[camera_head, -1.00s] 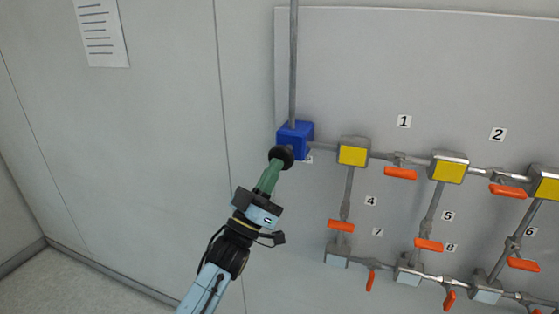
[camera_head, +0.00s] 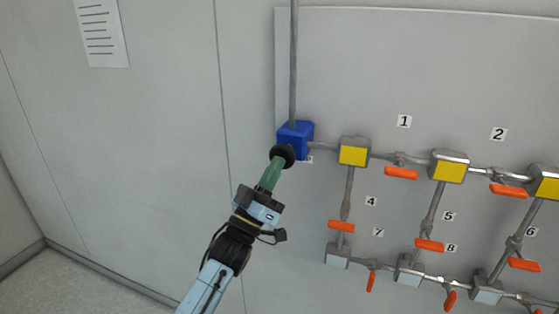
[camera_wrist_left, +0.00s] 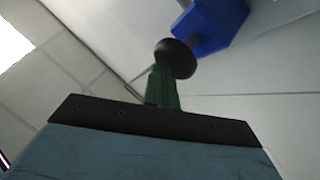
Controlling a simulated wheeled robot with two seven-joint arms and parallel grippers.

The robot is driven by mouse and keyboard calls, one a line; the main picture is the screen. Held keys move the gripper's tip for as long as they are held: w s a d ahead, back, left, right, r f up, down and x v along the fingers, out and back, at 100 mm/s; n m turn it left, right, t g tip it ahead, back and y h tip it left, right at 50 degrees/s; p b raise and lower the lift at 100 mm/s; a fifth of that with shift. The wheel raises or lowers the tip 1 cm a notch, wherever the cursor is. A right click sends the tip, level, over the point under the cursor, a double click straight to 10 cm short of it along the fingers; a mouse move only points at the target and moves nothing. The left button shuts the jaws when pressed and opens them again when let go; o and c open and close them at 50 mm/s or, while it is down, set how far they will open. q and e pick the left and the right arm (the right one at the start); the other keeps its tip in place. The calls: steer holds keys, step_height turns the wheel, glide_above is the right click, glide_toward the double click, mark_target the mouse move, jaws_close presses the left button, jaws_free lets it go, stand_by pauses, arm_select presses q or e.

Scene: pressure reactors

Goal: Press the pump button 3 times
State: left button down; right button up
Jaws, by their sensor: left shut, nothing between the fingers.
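The pump is a blue box (camera_head: 292,140) on the wall panel, at the foot of a vertical grey pipe. Its round black button (camera_head: 284,153) sticks out toward me. My left gripper (camera_head: 275,168) has its green fingers shut and empty, with their tips right at the button's face. In the left wrist view the fingers (camera_wrist_left: 162,88) end at the lower edge of the black button (camera_wrist_left: 176,59), and the blue box (camera_wrist_left: 215,25) is behind it. Whether the tips touch the button is hard to tell. My right gripper is not in view.
To the right, grey pipes join yellow-faced blocks (camera_head: 353,156) and grey blocks (camera_head: 337,256) on the panel. Several orange valve handles (camera_head: 401,173) stick out beside number labels. The wall left of the pump is bare except for a paper sheet (camera_head: 102,32).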

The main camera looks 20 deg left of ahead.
arm_select(q)
steer(key=shift+w+a+b, duration=0.1)
steer(key=shift+w+b, duration=0.4)
steer(key=shift+w, duration=0.7)
stand_by(0.8)
steer(key=shift+s, duration=0.1)
steer(key=s+p, duration=0.1)
steer(key=s, duration=0.1)
steer(key=s+p, duration=0.1)
steer(key=shift+s+d, duration=0.2)
steer(key=shift+s, duration=0.2)
stand_by(0.4)
steer(key=s+p, duration=0.2)
steer(key=s, duration=0.3)
steer(key=shift+d, duration=0.2)
stand_by(2.6)
